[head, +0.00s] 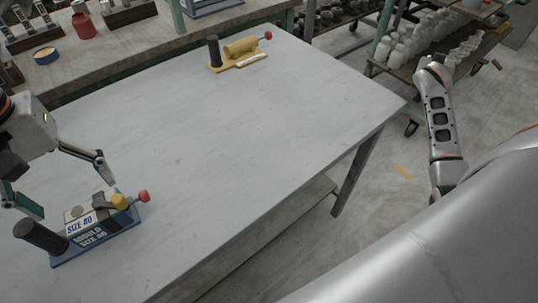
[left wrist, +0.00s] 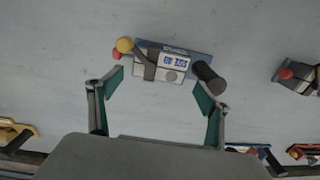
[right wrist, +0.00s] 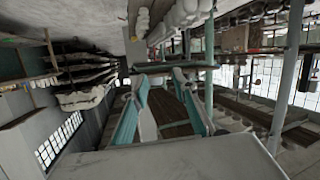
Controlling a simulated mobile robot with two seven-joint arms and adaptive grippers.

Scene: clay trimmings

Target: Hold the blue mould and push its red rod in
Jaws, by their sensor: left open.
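The blue mould (head: 60,258) lies near the left end of the grey table. It carries a "SIZE 40" label, an upright black handle (head: 40,236), a yellow knob (head: 119,201) and a red-tipped rod (head: 143,196) sticking out at its right end. It also shows in the left wrist view (left wrist: 190,49), with its red tip (left wrist: 116,56) at the left. My left gripper (head: 66,188) is open and empty above the mould; its fingers (left wrist: 157,90) point towards it with clear space between. My right gripper (right wrist: 160,79) is empty, its fingers apart, away from the table.
A tan mould (head: 239,49) with a black handle and red tip stands at the table's far edge. A grey block with a red tip (left wrist: 300,77) shows at the left wrist view's right edge. The middle of the table is clear. Shelves with white pots (head: 397,45) stand beyond.

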